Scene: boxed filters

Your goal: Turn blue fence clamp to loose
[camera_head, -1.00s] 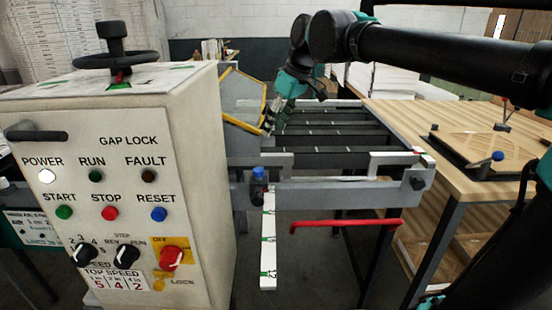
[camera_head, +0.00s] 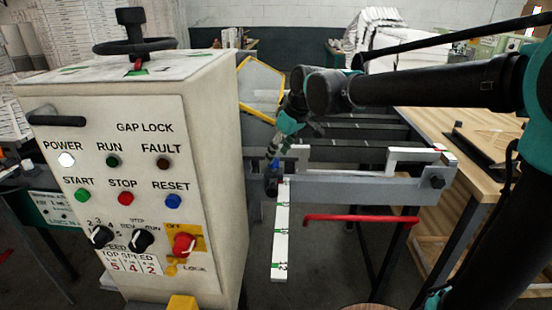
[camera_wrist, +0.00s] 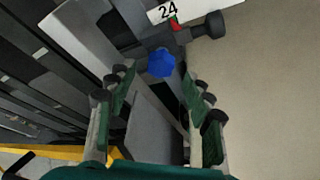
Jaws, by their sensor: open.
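The blue fence clamp (camera_wrist: 161,63) is a faceted blue knob on a dark mount at the fence rail. In the wrist view it lies just beyond my open fingertips, roughly centred between them. My gripper (camera_wrist: 158,85) is open and empty, with its green-padded fingers on either side. In the head view the clamp (camera_head: 273,168) sits at the left end of the grey rail, above the white scale bar (camera_head: 281,235). My gripper (camera_head: 272,155) hangs right over it there and partly hides it. I cannot tell whether the fingers touch the knob.
The control cabinet (camera_head: 130,200) stands close on the left. A yellow-edged guard (camera_head: 258,88) is behind the clamp. A red bar (camera_head: 350,219) sticks out in front of the grey rail (camera_head: 350,188). A wooden table (camera_head: 440,118) stands on the right.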

